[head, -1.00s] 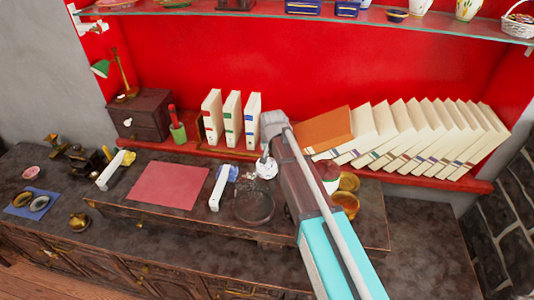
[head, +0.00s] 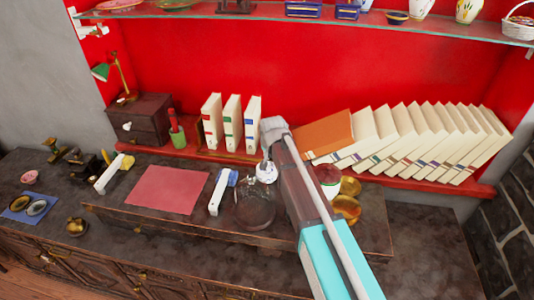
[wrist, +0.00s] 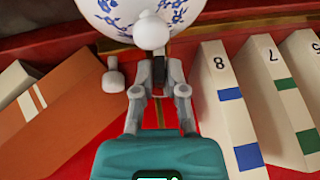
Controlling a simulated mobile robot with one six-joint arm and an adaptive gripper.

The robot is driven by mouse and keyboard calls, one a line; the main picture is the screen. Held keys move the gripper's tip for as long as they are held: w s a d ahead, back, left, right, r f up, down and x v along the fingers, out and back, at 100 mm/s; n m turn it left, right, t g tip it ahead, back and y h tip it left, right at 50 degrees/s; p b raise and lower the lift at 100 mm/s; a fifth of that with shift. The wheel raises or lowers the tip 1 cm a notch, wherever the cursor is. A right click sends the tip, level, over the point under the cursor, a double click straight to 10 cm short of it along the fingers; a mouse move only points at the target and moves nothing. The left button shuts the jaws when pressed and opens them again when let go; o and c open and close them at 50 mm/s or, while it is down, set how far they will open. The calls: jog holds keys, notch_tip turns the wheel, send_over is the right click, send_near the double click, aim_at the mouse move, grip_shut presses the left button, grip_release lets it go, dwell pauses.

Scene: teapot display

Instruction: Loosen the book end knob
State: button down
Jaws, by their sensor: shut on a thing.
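In the wrist view my gripper (wrist: 158,72) has its fingers closed together at a rounded white knob (wrist: 152,32). The fingers hide its stem, so the exact grip is partly hidden. A smaller white peg (wrist: 115,78) stands just left of the fingers. In the head view my gripper (head: 268,150) reaches down at the shelf's front edge, between the upright books and the leaning row. The book end itself is mostly hidden by my arm.
A white and blue porcelain pot (wrist: 185,12) is close beyond the fingers. Upright binders (wrist: 225,100) stand to the right and an orange book (wrist: 45,125) leans at left in the wrist view. In the head view a clear glass vessel (head: 255,212) stands in front.

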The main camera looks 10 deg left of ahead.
jog(key=shift+a, duration=0.4)
jog(key=shift+d, duration=0.4)
jog(key=shift+h, duration=0.3)
jog(key=h, duration=0.2)
jog(key=n+h+b, duration=0.1)
jog(key=h, duration=0.1)
jog(key=shift+a+f, duration=0.2)
jog(key=shift+a, duration=0.2)
jog(key=h+b, duration=0.2)
jog(key=h, duration=0.1)
jog(key=shift+a+f+n+t, duration=0.1)
jog(key=shift+n+t, duration=0.2)
jog(key=shift+s+h+b, duration=0.1)
jog(key=shift+h+b, duration=0.45)
jog(key=shift+h, duration=0.15)
dwell(0.4)
